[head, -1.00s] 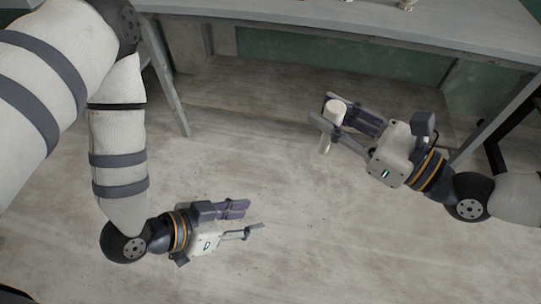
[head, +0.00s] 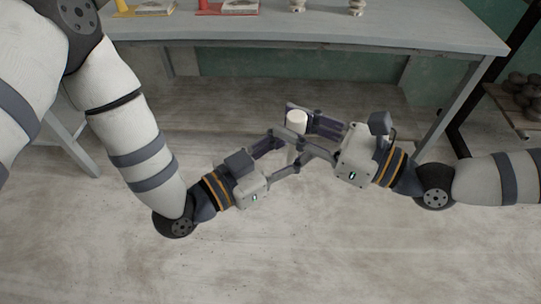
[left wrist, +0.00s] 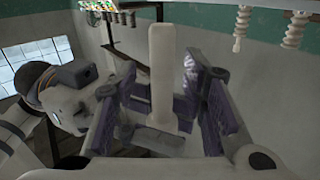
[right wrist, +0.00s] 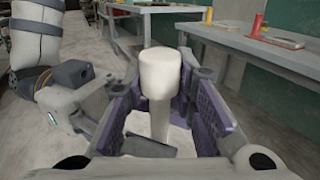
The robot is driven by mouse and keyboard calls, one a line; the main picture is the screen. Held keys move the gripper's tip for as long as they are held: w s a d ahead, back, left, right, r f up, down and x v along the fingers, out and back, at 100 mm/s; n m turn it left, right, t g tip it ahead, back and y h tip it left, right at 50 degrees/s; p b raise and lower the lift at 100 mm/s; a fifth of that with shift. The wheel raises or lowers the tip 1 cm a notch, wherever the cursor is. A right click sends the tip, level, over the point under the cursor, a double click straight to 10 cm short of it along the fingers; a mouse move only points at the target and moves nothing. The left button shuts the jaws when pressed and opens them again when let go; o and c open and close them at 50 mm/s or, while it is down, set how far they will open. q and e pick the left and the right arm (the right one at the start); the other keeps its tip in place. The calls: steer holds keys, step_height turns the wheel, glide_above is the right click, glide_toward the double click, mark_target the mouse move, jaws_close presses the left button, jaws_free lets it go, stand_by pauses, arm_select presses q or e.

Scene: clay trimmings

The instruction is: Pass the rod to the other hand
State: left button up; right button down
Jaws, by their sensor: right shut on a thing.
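The rod (head: 297,117) is pale and cylindrical with a wider top end, and stands roughly upright in the air. My right gripper (head: 287,121) is shut on it below the top; the rod also shows between its purple pads in the right wrist view (right wrist: 160,75). My left gripper (head: 288,152) has come in from the left, with its fingers open on either side of the rod. In the left wrist view the rod (left wrist: 163,70) stands between the left pads, with gaps beside it. The rod's lower part is partly hidden by the fingers.
A grey table (head: 400,30) stands behind the grippers. On it are a red stand (head: 208,6), a yellow stand (head: 122,6) and pale turned pieces (head: 357,6). A rack with dark lumps (head: 520,88) is at the right. The floor in front is clear.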

arm_select(q)
steer(key=shift+w+d, duration=0.2)
steer(key=shift+c, duration=0.6)
jaws_close()
arm_select(e)
steer(key=c, duration=1.2)
jaws_free()
steer(key=shift+c, duration=0.2)
